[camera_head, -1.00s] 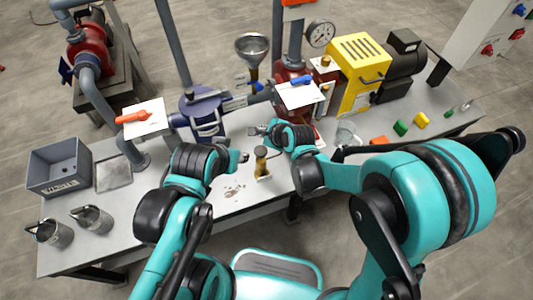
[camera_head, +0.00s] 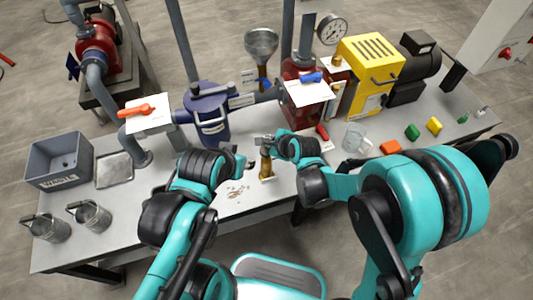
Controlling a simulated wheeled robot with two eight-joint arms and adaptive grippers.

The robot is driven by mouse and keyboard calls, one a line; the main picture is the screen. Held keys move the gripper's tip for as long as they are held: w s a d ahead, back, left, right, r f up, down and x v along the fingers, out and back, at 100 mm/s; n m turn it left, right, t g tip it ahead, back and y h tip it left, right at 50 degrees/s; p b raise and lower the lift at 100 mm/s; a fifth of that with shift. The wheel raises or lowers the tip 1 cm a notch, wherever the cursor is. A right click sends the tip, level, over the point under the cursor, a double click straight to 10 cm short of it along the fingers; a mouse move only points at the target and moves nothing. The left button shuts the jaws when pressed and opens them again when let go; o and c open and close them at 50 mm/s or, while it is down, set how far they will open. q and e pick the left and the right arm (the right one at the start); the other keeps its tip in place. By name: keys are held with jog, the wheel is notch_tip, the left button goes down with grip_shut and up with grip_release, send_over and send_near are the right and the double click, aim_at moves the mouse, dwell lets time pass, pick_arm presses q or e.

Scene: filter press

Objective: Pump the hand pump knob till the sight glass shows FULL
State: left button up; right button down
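A small brass post (camera_head: 267,168), which looks like the hand pump, stands near the front edge of the workbench. My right gripper (camera_head: 262,142) is at the top of this post and hides its knob. I cannot tell whether the fingers touch or grip the knob. My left gripper (camera_head: 245,163) is just left of the post, low over the bench and apparently empty. Its fingers are too small to read. I cannot make out a sight glass or a FULL mark.
A blue vessel (camera_head: 206,115) and a red vessel (camera_head: 303,95) stand behind the grippers, with a metal funnel (camera_head: 262,42) between them. A yellow machine (camera_head: 372,75) and a glass beaker (camera_head: 357,138) are at right. A waste bin (camera_head: 60,160) and metal jugs (camera_head: 90,215) are at left.

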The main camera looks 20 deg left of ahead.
aim_at(266, 149)
pick_arm(q)
jog(key=shift+f+b, duration=0.7)
jog(key=shift+f, duration=0.45)
pick_arm(e)
jog(key=shift+f, duration=1.2)
pick_arm(q)
jog(key=shift+f+b, duration=0.45)
pick_arm(e)
jog(key=shift+f, duration=0.4)
pick_arm(q)
jog(key=shift+f+b, duration=1)
jog(key=shift+b, duration=0.05)
pick_arm(e)
jog(key=shift+f, duration=1.9)
jog(key=shift+r, duration=0.1)
pick_arm(q)
jog(key=shift+r+p, duration=1.7)
jog(key=shift+p, duration=0.05)
pick_arm(e)
jog(key=shift+r, duration=2.25)
